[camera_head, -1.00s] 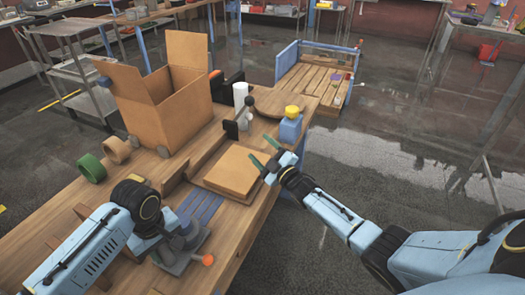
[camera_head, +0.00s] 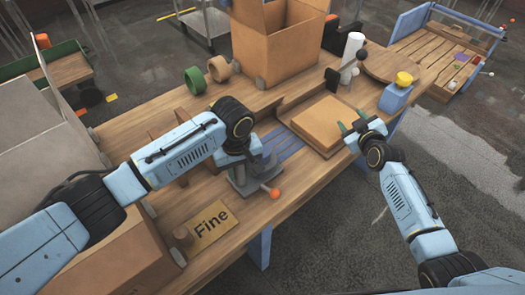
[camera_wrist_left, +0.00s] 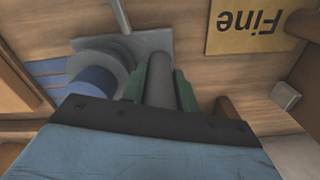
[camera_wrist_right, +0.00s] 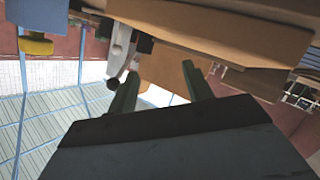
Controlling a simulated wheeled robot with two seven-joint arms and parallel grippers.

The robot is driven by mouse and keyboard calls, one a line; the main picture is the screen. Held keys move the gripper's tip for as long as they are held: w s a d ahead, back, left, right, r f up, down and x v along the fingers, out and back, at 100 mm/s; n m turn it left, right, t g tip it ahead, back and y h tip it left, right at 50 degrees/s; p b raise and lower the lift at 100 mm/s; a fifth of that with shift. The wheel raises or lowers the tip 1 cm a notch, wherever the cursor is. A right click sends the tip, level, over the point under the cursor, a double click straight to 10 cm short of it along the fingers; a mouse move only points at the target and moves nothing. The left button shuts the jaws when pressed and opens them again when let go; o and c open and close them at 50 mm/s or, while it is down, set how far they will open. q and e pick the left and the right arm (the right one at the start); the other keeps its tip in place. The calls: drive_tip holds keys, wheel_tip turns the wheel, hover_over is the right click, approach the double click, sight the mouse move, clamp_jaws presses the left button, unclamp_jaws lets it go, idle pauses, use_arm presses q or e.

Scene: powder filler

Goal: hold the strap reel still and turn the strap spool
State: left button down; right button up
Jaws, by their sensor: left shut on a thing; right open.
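The strap reel (camera_head: 243,180) is a grey stand on the bench, with a crank ending in an orange knob (camera_head: 275,194). In the left wrist view, round grey flanges (camera_wrist_left: 92,66) sit around a blue spool (camera_wrist_left: 92,82) on a grey plate. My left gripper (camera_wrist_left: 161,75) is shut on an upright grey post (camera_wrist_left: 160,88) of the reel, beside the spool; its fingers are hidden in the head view. My right gripper (camera_head: 351,120) is open and empty by the near right edge of a flat carton (camera_head: 325,125), away from the reel.
Blue straps (camera_head: 283,148) lie between reel and carton. A "Fine" sign (camera_head: 212,225) lies in front of the reel. Behind are green (camera_head: 195,80) and tan (camera_head: 219,69) tape rolls and a tall open box (camera_head: 275,45). A blue bottle with yellow cap (camera_head: 396,95) stands right.

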sight(269, 153)
drive_tip(key=s+a+g+y, duration=0.1)
drive_tip(key=s+a+y, duration=0.1)
drive_tip(key=a, duration=0.1)
drive_tip(key=s+a+n+g+y, duration=0.1)
drive_tip(key=s+a+g+y, duration=0.1)
drive_tip(key=a, duration=0.2)
drive_tip(key=s+a+n+g+y, duration=0.1)
drive_tip(key=s+a+y, duration=0.1)
drive_tip(key=a, duration=0.1)
drive_tip(key=shift+s+a+g, duration=0.25)
drive_tip(key=shift+a+g, duration=0.05)
drive_tip(key=shift+a, duration=0.05)
drive_tip(key=s+a+r+n+g+y, duration=0.4)
drive_tip(key=s+a+y, duration=0.1)
drive_tip(key=s+a, duration=0.3)
drive_tip(key=x, duration=1.1)
drive_tip(key=shift+w+a+f, duration=0.15)
drive_tip(key=shift+w, duration=0.1)
drive_tip(key=c, duration=0.7)
